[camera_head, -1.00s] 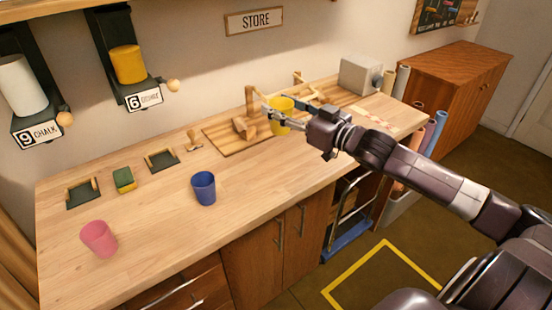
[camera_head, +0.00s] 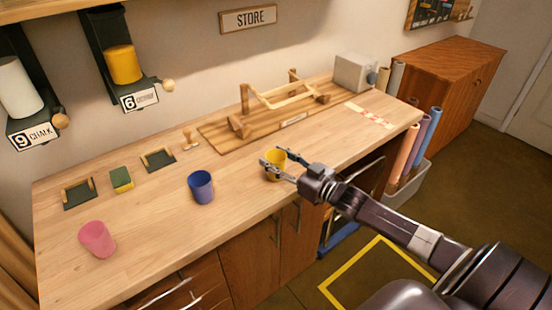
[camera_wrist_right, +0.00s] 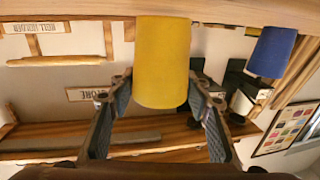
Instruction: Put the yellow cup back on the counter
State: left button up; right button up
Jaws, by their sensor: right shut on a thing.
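The yellow cup (camera_head: 272,168) is upright above or on the counter (camera_head: 238,190), near its front edge; I cannot tell whether its base touches the wood. My right gripper (camera_head: 282,167) is shut on the yellow cup from the right side, one finger on each side of it. In the right wrist view, which is upside down, the yellow cup (camera_wrist_right: 163,60) fills the space between the two fingers. My left gripper is not in view.
A blue cup (camera_head: 201,187) stands left of the yellow cup, and a pink cup (camera_head: 97,239) farther left. A wooden rack (camera_head: 280,100) on a board lies behind, with a grey box (camera_head: 354,72) at the back right. Counter around the yellow cup is clear.

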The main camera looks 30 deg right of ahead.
jog(key=shift+f, duration=0.15)
jog(key=shift+f, duration=0.15)
jog(key=o, duration=1.3)
jog(key=shift+r, duration=0.25)
jog(key=shift+s+f, duration=0.15)
jog(key=shift+s, duration=0.1)
jog(key=b+v, duration=0.1)
jog(key=v, duration=1)
jog(key=shift+s+d, duration=0.15)
jog(key=shift+s, duration=0.1)
